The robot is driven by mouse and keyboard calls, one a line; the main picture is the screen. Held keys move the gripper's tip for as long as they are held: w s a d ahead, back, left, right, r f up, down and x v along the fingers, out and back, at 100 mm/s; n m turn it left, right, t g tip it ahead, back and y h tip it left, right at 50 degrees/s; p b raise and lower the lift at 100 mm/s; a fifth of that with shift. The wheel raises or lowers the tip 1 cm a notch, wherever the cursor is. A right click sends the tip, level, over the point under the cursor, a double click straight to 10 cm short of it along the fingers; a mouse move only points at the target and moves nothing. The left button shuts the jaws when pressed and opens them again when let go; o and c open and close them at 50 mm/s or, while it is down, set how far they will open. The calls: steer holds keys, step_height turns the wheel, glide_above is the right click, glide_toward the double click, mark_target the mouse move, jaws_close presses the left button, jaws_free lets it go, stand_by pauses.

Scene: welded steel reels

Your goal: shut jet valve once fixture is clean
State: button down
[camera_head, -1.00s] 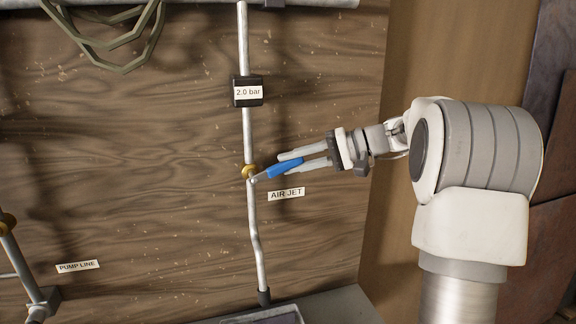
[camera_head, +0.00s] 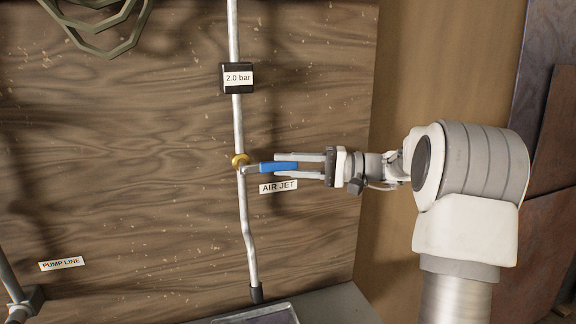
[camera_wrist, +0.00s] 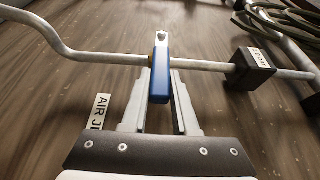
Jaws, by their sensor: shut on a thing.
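The jet valve has a brass body (camera_head: 240,160) on a vertical pale pipe and a blue lever handle (camera_head: 279,167). The handle now points right, roughly square across the pipe. My gripper (camera_head: 298,166) is shut on the blue handle, with one finger on each side. In the wrist view the handle (camera_wrist: 159,75) lies between my two fingers, and the pipe crosses behind its far end. The AIR JET label (camera_head: 278,186) is just below the handle. A box marked 2.0 bar (camera_head: 238,78) sits higher on the pipe. The fixture cannot be made out.
A PUMP LINE label (camera_head: 61,264) and part of another pipe (camera_head: 12,285) are at lower left. A coiled hose (camera_head: 100,35) hangs at upper left. A tray edge (camera_head: 262,315) shows below the pipe's black nozzle (camera_head: 256,292).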

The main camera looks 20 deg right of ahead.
steer(key=c, duration=0.7)
jaws_free()
steer(key=v, duration=1.7)
steer(key=shift+d, duration=0.25)
